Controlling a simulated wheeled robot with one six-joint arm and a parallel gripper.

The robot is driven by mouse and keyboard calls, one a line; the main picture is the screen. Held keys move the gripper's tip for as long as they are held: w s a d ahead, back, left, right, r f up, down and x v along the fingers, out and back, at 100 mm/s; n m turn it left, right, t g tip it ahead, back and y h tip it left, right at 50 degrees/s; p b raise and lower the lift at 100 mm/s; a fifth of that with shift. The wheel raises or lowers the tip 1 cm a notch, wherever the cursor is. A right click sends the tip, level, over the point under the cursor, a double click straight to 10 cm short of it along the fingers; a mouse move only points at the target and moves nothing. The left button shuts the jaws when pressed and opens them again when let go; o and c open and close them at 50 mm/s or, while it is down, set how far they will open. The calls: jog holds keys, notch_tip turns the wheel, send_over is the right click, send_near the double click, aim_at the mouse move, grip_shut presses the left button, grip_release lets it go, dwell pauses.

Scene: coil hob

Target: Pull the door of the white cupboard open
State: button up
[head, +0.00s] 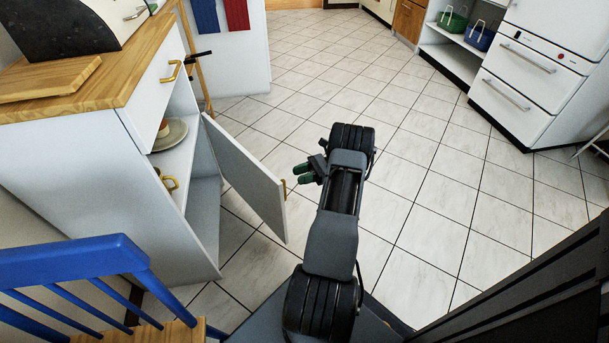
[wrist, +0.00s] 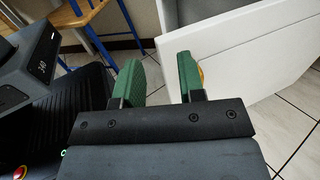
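The white cupboard (head: 85,165) stands at the left in the head view, under a wooden worktop. Its door (head: 245,175) stands well open, swung out over the floor, and the shelves inside show. A small brass handle (head: 284,189) is near the door's free edge. My gripper (head: 308,172) is just right of that handle, with its green fingers toward the door. In the wrist view my gripper (wrist: 160,78) has its fingers apart with nothing between them. The door (wrist: 250,60) lies right of them, and the handle (wrist: 201,76) shows partly behind the right finger, outside the gap.
A plate with a cup (head: 168,134) and a yellow mug (head: 168,182) sit inside the cupboard. A blue chair (head: 75,260) stands at the front left. The tiled floor (head: 420,170) is clear to the right. White drawers (head: 515,90) stand at the far right.

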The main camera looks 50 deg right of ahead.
jog(key=s+a+r+p, duration=0.2)
jog(key=s+a, duration=0.1)
jog(key=s, duration=0.1)
jog(key=shift+s+a+r, duration=0.2)
